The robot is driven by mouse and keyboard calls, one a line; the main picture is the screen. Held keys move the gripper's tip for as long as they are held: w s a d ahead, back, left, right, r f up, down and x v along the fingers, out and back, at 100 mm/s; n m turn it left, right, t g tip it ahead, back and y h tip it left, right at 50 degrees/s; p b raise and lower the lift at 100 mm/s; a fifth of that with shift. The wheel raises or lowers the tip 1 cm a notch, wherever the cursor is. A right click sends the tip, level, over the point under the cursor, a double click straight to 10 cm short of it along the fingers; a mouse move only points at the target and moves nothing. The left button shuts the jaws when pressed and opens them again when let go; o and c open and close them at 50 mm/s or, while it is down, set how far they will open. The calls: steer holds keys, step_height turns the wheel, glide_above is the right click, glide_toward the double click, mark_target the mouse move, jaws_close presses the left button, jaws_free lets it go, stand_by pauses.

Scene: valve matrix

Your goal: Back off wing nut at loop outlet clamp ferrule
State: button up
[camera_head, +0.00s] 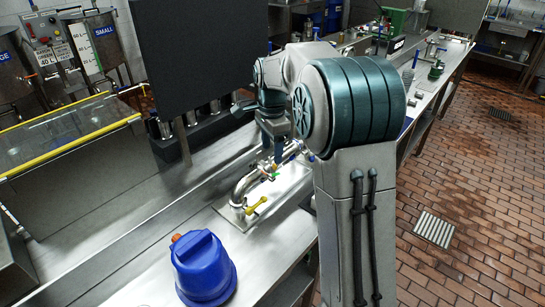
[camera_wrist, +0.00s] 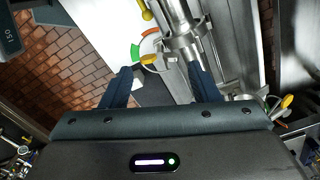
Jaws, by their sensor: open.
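A bent steel pipe loop (camera_head: 243,187) stands on a metal plate on the bench in the head view. In the wrist view a steel pipe with a clamp ferrule (camera_wrist: 187,42) runs down toward my right finger. A small yellow wing nut (camera_wrist: 148,59) sticks out to the left of the clamp. My gripper (camera_wrist: 159,69) is open, its two fingers spread with the wing nut between and just beyond the tips. The right fingertip overlaps the pipe in the picture; I cannot tell whether it touches. In the head view my arm partly hides the clamp.
A yellow valve handle (camera_head: 257,206) lies beside the loop. A red, white and green dial (camera_wrist: 137,50) is behind the wing nut. A blue container (camera_head: 202,268) stands at the front of the bench. A dark panel (camera_head: 200,55) rises behind my arm.

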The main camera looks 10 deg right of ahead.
mark_target(272, 160)
steer(key=shift+f, duration=1.95)
steer(key=c, duration=0.7)
